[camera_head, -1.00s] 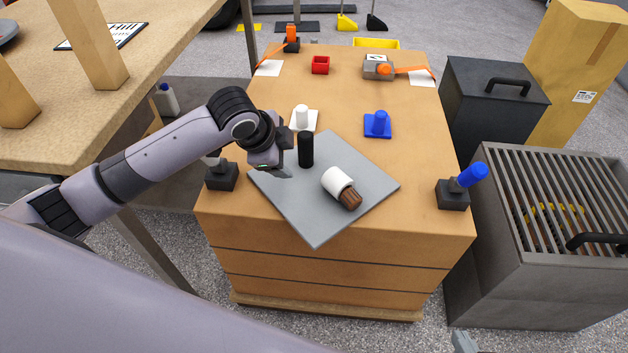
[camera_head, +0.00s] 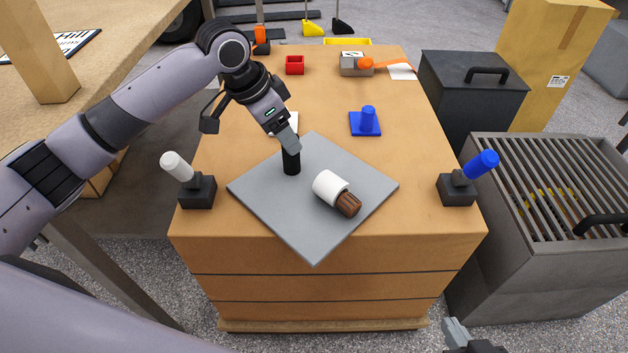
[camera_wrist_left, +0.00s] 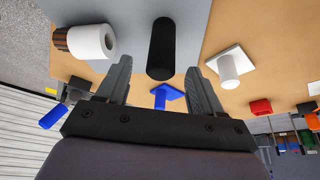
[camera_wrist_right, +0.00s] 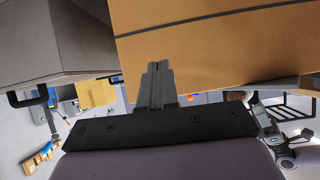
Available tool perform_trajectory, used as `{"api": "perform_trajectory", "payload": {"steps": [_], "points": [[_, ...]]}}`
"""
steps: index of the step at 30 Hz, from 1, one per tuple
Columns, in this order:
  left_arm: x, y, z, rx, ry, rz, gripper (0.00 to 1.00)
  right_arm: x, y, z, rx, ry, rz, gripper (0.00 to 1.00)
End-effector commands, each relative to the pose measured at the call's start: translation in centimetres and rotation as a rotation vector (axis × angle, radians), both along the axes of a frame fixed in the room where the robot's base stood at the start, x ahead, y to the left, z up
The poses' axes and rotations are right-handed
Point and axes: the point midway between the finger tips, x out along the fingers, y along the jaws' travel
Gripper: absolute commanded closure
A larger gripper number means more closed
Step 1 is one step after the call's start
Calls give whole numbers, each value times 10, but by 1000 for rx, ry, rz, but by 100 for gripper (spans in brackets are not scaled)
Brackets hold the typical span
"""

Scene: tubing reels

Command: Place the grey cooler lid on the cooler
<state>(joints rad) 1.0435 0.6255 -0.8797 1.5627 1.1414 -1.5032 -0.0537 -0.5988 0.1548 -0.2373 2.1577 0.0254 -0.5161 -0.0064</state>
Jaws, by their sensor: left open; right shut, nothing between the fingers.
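A flat grey square plate (camera_head: 320,235) lies on the wooden cabinet, with a black upright post (camera_head: 292,165) on it; it looks like the grey lid, but I cannot be sure. No thing is clearly marked as the cooler; a dark grey box (camera_head: 450,100) with a black-handled top stands at the right, behind a slatted grey box (camera_head: 530,270). My left gripper (camera_head: 288,138) is open at the black post's top. In the left wrist view the post (camera_wrist_left: 162,48) shows between the open fingers. My right gripper (camera_head: 458,335) is shut and empty, low in front of the cabinet.
A white roll with a brown end (camera_head: 331,187) lies on the plate, right of the post. Black stands hold a white cylinder (camera_head: 177,166) and a blue cylinder (camera_head: 482,163). A blue peg base (camera_head: 365,125) and red box (camera_head: 295,65) stand behind. A cardboard box (camera_head: 540,60) is back right.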

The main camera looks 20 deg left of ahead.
Motion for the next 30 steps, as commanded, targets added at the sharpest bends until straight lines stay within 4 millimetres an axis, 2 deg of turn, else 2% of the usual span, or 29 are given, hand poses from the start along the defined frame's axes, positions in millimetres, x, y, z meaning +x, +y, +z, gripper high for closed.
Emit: {"api": "perform_trajectory", "payload": {"steps": [11, 16, 19, 27, 29, 30], "points": [[7, -5, -29, -1, 4, 4, 33, -2, 8, -6, 4, -9, 19, 100], [10, -7, -56, 0, 5, 3, 33, -3, 13, -10, 6, -19, 32, 100], [14, -12, -67, -1, 4, 1, 33, -3, 20, -5, 14, -34, 46, 100], [16, -13, -70, -1, 2, 2, 33, 6, 22, 10, 18, -68, 51, 100], [16, -13, -70, -1, 2, 2, 53, 6, 21, 10, 18, -68, 51, 100], [16, -13, -69, -1, 2, 2, 66, 6, 21, 10, 18, -68, 50, 100]]}}
